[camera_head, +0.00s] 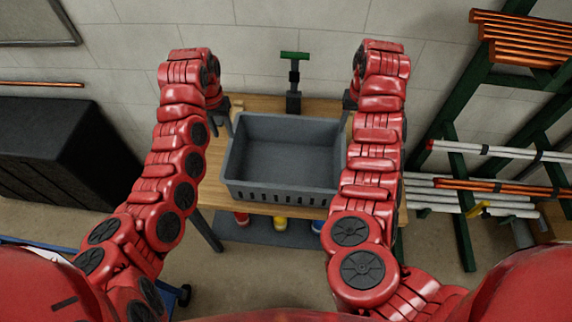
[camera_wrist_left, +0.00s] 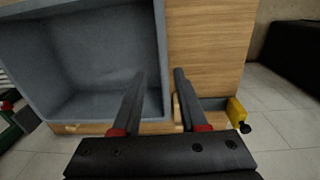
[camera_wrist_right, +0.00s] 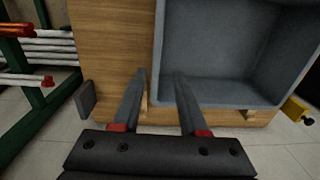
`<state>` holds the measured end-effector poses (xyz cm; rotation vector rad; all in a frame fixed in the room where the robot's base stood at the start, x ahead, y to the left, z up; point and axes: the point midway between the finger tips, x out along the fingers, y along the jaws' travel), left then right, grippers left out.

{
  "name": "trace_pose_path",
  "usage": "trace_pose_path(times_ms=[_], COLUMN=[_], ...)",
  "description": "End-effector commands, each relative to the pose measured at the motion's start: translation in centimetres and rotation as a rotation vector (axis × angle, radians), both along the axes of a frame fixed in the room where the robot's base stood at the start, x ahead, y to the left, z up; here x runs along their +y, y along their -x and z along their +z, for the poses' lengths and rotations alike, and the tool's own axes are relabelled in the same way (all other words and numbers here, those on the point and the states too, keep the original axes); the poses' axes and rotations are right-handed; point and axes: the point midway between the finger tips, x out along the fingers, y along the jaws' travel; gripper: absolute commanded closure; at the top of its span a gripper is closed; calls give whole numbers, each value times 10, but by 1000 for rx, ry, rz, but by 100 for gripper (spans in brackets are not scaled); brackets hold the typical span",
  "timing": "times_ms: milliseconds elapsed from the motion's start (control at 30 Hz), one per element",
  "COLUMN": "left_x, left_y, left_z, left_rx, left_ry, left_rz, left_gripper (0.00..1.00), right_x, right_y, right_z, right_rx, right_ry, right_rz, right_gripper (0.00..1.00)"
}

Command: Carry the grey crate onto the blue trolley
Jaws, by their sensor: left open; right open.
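The grey crate (camera_head: 283,157) is empty and sits upright on a wooden bench (camera_head: 262,208). My left gripper (camera_head: 229,120) is at the crate's left side. In the left wrist view its open fingers (camera_wrist_left: 157,95) straddle the crate's side wall, one over the inside and one outside. My right gripper (camera_head: 348,104) is at the right side. In the right wrist view its open fingers (camera_wrist_right: 158,95) straddle the opposite wall. I cannot tell whether any finger touches the crate. A blue edge, apparently the blue trolley (camera_head: 20,240), shows at the lower left, mostly hidden by my left arm.
A green-handled tool (camera_head: 294,75) stands behind the crate near the wall. A black cabinet (camera_head: 60,150) is on the left. Green racks with copper pipes (camera_head: 525,40) and white pipes (camera_head: 470,192) are on the right. Red, yellow and blue items (camera_head: 280,224) sit below the bench.

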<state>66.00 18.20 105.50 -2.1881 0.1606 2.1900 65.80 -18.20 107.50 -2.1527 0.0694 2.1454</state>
Motion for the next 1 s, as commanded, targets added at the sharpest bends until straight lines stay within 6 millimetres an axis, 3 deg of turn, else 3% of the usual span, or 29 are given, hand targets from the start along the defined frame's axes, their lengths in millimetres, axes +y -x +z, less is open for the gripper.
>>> trace_pose_path(times_ms=[333, 700, 1000], left_x=[-3, -3, -5], left_y=[1, 2, 3], left_z=[-50, -78, -137], left_rx=[0, 3, 6], left_ry=[-5, -7, -4], left_rz=[-2, -3, -2], left_gripper=[57, 57, 57], right_x=[2, 3, 5], right_y=[1, 1, 2], right_z=[-50, -78, -137], right_rx=[4, 2, 8], right_ry=[0, -1, -3], right_rz=[0, 0, -2], right_gripper=[57, 57, 57])
